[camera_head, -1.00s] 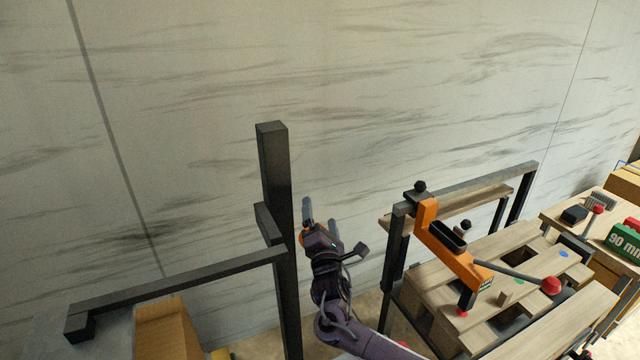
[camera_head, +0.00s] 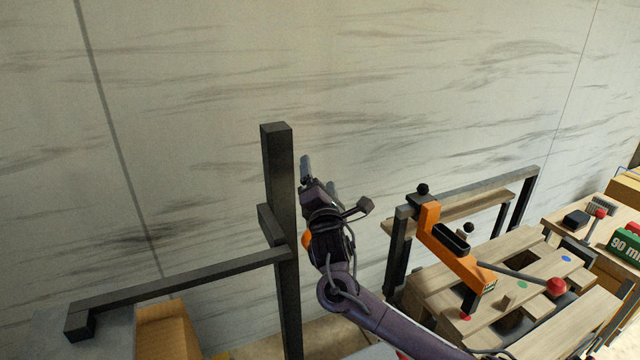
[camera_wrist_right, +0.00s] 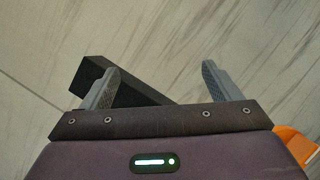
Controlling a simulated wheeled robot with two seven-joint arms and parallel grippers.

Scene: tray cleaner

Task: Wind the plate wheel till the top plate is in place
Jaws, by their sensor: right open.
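My right gripper (camera_head: 318,175) is open in front of the wall, just right of a tall black post (camera_head: 277,150). In the right wrist view its two fingers (camera_wrist_right: 161,72) are apart with nothing held between them. A black bar end, probably the post (camera_wrist_right: 92,72), lies behind the left finger and crosses below the gap. A small orange part (camera_head: 306,240) shows between the post and my wrist. An orange piece also shows at the lower right of the wrist view (camera_wrist_right: 298,145); I cannot tell what it is. I cannot make out a plate wheel or top plate. My left gripper is out of view.
A black horizontal bar (camera_head: 180,277) runs left from the post above a cardboard-coloured box (camera_head: 163,328). At right stands a slotted wooden bench (camera_head: 545,330) with an orange clamp-like arm (camera_head: 465,268) and a red-knobbed lever (camera_head: 556,286). The wall (camera_head: 400,80) behind is bare.

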